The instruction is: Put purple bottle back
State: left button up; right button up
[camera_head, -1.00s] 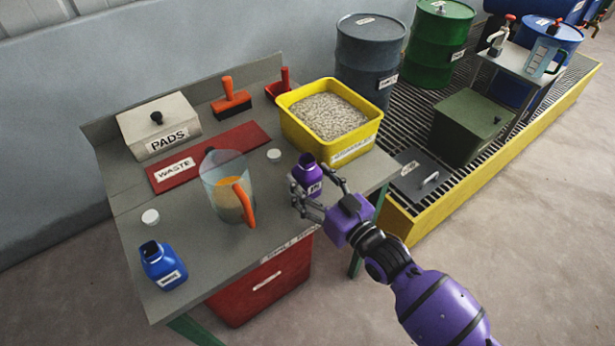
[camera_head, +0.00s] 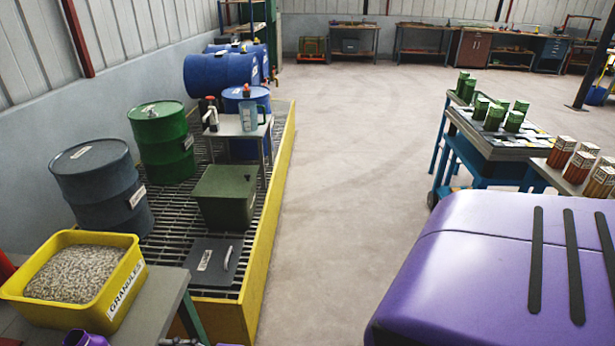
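The neck and top of the purple bottle (camera_head: 86,339) show at the bottom left edge, in front of the yellow granules tub; its lower part is cut off. A small grey part of my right gripper (camera_head: 180,342) shows at the bottom edge, to the right of the bottle. There is a visible gap between them in the picture. The fingertips are mostly out of frame, so I cannot tell how they stand. My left gripper is not in view.
The yellow tub (camera_head: 75,283) of granules stands on the grey bench (camera_head: 160,302). A yellow-edged grating (camera_head: 262,215) holds drums, a dark green box (camera_head: 228,196) and a small table (camera_head: 237,128). Open floor lies in the middle. Carts with green and orange-brown items stand right.

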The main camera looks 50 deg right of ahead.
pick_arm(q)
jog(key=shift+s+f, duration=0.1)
pick_arm(e)
jog(key=s+d+f+m+g+h, duration=0.2)
jog(key=s+d+f+h, duration=0.1)
jog(key=s+f, duration=0.4)
jog(key=s+d+f+m+g+h, duration=0.2)
jog(key=s+d+f, duration=0.3)
jog(key=s, duration=0.8)
jog(key=s+d+f+m+g+h, duration=0.2)
jog(key=s+d+f+h, duration=0.2)
jog(key=s+f, duration=0.5)
jog(key=shift+s+d+f+g+h, duration=0.4)
jog(key=shift+s+d, duration=0.1)
jog(key=shift+s, duration=0.2)
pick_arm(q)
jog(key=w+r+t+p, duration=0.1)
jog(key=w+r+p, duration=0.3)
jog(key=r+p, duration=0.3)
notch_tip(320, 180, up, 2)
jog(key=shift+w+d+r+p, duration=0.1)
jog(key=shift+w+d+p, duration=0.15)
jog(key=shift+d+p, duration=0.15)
pick_arm(e)
jog(key=w+r+t, duration=0.1)
jog(key=w+r, duration=0.2)
jog(key=r, duration=0.5)
jog(key=shift+w+a+r, duration=0.2)
jog(key=shift+w+a, duration=0.15)
jog(key=shift+a, duration=0.1)
